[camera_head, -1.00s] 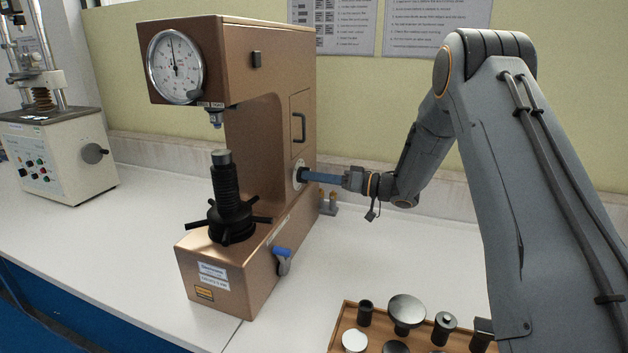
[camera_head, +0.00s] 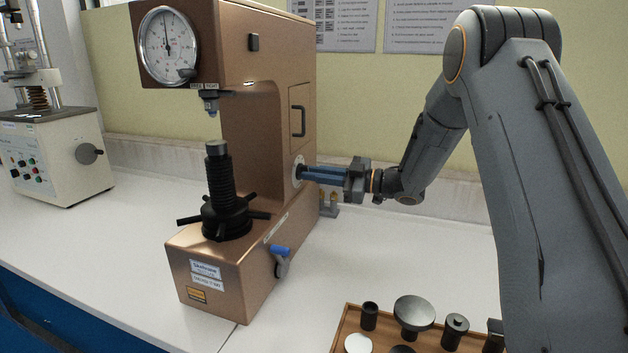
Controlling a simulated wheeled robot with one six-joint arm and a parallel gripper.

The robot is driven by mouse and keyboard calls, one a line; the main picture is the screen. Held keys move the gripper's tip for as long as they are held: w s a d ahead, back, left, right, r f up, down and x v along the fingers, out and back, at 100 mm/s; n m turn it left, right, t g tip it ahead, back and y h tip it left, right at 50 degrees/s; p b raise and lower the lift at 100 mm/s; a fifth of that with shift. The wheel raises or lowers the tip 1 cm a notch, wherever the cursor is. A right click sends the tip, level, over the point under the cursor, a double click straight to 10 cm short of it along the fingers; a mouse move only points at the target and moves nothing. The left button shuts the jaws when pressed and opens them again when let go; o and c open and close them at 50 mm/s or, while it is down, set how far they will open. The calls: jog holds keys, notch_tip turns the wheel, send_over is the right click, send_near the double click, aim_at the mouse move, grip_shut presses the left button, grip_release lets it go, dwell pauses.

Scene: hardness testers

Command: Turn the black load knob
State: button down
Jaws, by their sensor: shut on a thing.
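A bronze hardness tester (camera_head: 235,150) stands on the white bench, with a round dial (camera_head: 167,46) at its upper front. The black load knob (camera_head: 300,172) is on its right side, in front of a pale round plate. My gripper (camera_head: 318,175) reaches in from the right, its blue fingers level and closed around the knob. The fingers cover most of the knob, so its markings cannot be read.
A wooden tray (camera_head: 338,331) with several round metal parts sits at the front right. A blue-handled lever (camera_head: 280,251) sticks out below the knob. Small brass-topped pieces (camera_head: 329,203) stand behind the gripper. Another tester (camera_head: 55,150) is at the far left.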

jog(key=shift+n+b, duration=1.3)
jog(key=shift+n, duration=0.8)
jog(key=c, duration=1.8)
grip_release()
jog(key=b+v, duration=0.1)
jog(key=v, duration=0.6)
jog(key=shift+s+d, duration=0.1)
jog(key=shift+d, duration=0.25)
